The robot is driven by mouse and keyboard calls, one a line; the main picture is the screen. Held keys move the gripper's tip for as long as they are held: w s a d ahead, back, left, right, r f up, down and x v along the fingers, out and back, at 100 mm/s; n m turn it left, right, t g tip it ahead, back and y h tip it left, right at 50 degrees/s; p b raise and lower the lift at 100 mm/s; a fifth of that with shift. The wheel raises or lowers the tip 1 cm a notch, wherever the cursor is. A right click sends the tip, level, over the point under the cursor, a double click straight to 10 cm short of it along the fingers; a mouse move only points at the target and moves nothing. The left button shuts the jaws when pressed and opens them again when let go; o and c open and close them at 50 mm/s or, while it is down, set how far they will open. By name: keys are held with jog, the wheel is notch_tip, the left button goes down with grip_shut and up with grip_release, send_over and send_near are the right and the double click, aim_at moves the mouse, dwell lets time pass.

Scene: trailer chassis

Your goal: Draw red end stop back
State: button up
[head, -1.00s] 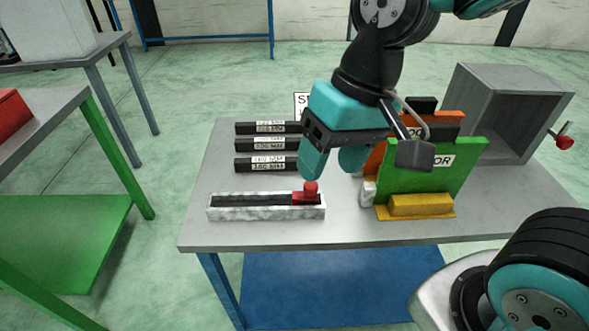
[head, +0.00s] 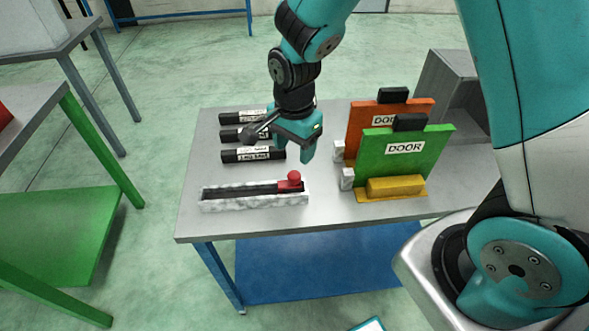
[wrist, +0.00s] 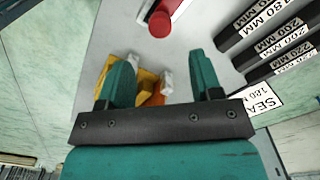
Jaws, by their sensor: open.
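The red end stop (head: 290,182) has a round red knob and sits at the right end of a grey-white slotted rail (head: 215,205) on the table. In the wrist view the red knob (wrist: 160,23) shows at the top, beyond the fingertips. My gripper (head: 302,152) is open and empty, above the table just behind and slightly right of the end stop. In the wrist view the teal fingers (wrist: 160,75) are spread apart with nothing between them touching. The end stop's base is partly cut off in the wrist view.
Several black labelled bars (head: 252,155) lie behind the rail. Green (head: 400,170) and orange (head: 362,118) door panels stand on the right, with a yellow block (head: 395,187) in front. A grey open box (head: 445,85) is at the back right. The table front left is clear.

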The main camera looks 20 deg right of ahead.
aim_at(295, 175)
notch_tip(295, 175, down, 8)
jog(key=shift+f+p, duration=0.15)
jog(key=shift+p, duration=0.3)
